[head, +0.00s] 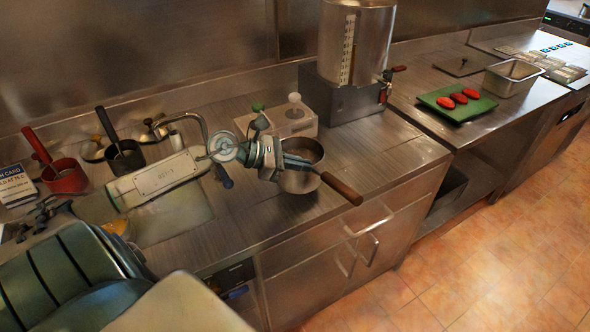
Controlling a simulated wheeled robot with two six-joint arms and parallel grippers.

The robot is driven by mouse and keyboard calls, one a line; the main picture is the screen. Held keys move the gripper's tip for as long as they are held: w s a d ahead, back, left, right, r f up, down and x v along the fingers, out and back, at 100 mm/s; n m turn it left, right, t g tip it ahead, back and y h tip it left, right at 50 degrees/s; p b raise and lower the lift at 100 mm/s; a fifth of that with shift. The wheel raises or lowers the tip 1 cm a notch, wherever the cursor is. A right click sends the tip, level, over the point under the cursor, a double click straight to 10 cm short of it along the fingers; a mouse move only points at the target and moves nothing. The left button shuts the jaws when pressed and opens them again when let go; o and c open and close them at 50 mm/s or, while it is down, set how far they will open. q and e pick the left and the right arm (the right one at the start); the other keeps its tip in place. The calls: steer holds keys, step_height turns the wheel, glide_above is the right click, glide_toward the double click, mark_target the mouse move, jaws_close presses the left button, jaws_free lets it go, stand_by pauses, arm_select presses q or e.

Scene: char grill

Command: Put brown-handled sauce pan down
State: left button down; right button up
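The brown-handled sauce pan (298,184) is a round steel pan over the counter near its front edge. Its brown handle (342,188) points right and toward the front edge. The fingers hide part of the rim. Whether the pan's base touches the counter cannot be told. My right gripper is not in view.
A white box with knobs (287,122) stands close behind the pan. A large steel urn (356,45) is behind to the right. A red pot (66,178) and a dark pot (126,158) stand at left. Bare counter (390,145) lies right of the pan.

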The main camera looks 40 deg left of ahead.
mark_target(313, 175)
arm_select(q)
steer(key=shift+w, duration=0.55)
step_height(313, 175, down, 2)
steer(key=shift+f+p, duration=0.1)
steer(key=shift+p, duration=0.7)
steer(key=shift+f, duration=0.6)
steer(key=c, duration=1.7)
jaws_free()
steer(key=shift+s+f, duration=0.1)
steer(key=shift+s, duration=0.05)
steer(key=shift+o, duration=0.3)
steer(key=shift+b+v, duration=0.4)
steer(key=shift+v, duration=0.75)
steer(key=p+v, duration=0.9)
steer(key=shift+s+a+r+p, duration=0.2)
steer(key=shift+a+p, duration=0.05)
steer(key=shift+p, duration=0.05)
